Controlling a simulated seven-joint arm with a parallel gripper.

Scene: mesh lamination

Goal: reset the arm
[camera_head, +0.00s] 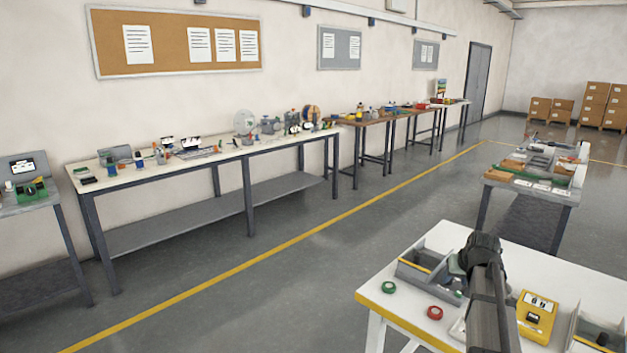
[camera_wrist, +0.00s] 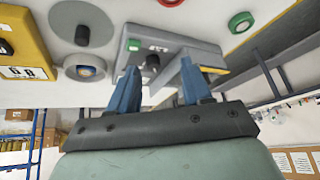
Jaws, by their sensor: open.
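My gripper (camera_wrist: 158,78) shows in the wrist view with its two blue fingers spread apart. I see nothing clearly gripped between them. Beyond the fingers is a grey box-like item (camera_wrist: 187,49) with a small green part; some of it is hidden behind the fingers. In the head view my dark arm stands over the white table (camera_head: 570,262), and the fingers cannot be made out there.
The white table holds a green roll (camera_head: 388,287), a red roll (camera_head: 435,312), a yellow meter (camera_head: 536,315), and a grey bin (camera_head: 425,263) close to my arm. Another grey bin (camera_head: 598,330) is at the right. Bare tabletop lies along the left front edge.

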